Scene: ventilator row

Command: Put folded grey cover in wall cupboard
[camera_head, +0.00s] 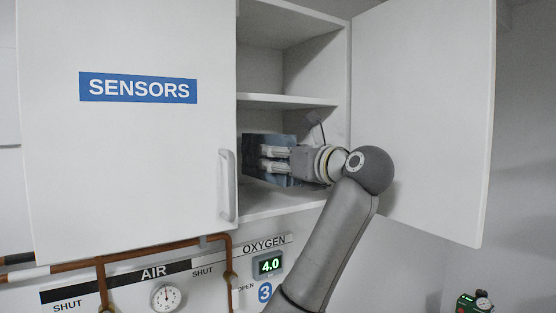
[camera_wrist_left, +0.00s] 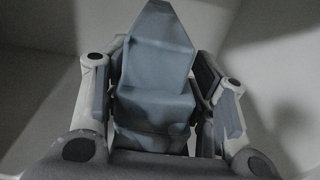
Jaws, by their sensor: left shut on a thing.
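The folded grey cover (camera_head: 270,140) looks blue-grey and boxy, with a peaked upper fold in the left wrist view (camera_wrist_left: 155,100). My left gripper (camera_head: 266,159) is shut on it, with fingers on both sides of it in the wrist view. The wall cupboard (camera_head: 288,101) has its right door open. The gripper and cover are at its lower compartment, below the middle shelf. The cover appears above the compartment floor; whether it touches the floor or the left side is unclear. My right gripper is not in view.
The closed left door (camera_head: 120,160) labelled SENSORS, with a handle (camera_head: 227,185), stands close left of the cover. The open right door (camera_head: 425,110) is right of my arm. The upper compartment (camera_head: 260,60) looks empty. Copper pipes (camera_head: 150,249) and gauges are below.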

